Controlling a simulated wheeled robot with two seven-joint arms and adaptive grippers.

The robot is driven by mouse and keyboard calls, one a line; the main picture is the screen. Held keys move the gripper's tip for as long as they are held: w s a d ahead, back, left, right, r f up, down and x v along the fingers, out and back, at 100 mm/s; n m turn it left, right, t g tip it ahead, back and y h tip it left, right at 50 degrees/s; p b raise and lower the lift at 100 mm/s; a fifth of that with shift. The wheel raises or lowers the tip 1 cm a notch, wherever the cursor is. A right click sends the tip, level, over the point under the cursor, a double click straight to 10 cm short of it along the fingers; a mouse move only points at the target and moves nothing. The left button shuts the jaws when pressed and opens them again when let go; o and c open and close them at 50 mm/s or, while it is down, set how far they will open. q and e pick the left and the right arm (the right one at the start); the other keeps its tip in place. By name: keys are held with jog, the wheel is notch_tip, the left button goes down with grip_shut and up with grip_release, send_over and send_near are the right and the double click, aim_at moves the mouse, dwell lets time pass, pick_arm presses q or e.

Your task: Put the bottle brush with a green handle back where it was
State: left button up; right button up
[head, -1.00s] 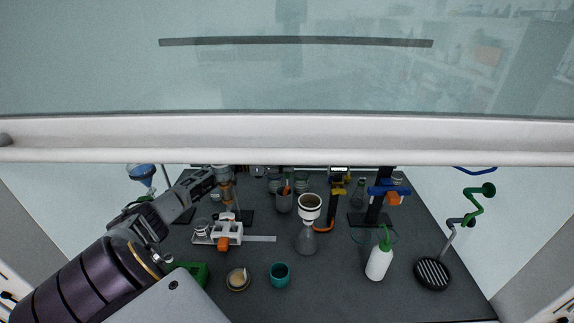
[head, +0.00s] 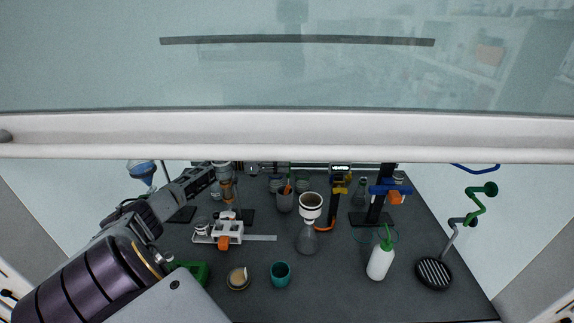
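I cannot make out a bottle brush with a green handle for certain. My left gripper (head: 206,173) reaches from the left into the back left of the hood, close to a stand with an orange-brown part (head: 227,193). Its fingers are small and dark against the clutter, so I cannot tell whether they are open or shut, or hold anything. A green object (head: 197,270) lies partly hidden behind my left arm. A grey cup (head: 285,201) with an orange item standing in it is at the back middle. My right gripper is out of view.
The raised sash (head: 300,140) crosses above the dark worktop (head: 330,290). A flask with a funnel (head: 307,240), a teal cup (head: 280,274), a small bowl (head: 238,279), a white balance-like device (head: 226,231) and a wash bottle (head: 380,262) stand there. The front middle is mostly clear.

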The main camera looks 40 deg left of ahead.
pick_arm(q)
jog(key=shift+b+v, duration=0.55)
jog(key=shift+v, duration=2.05)
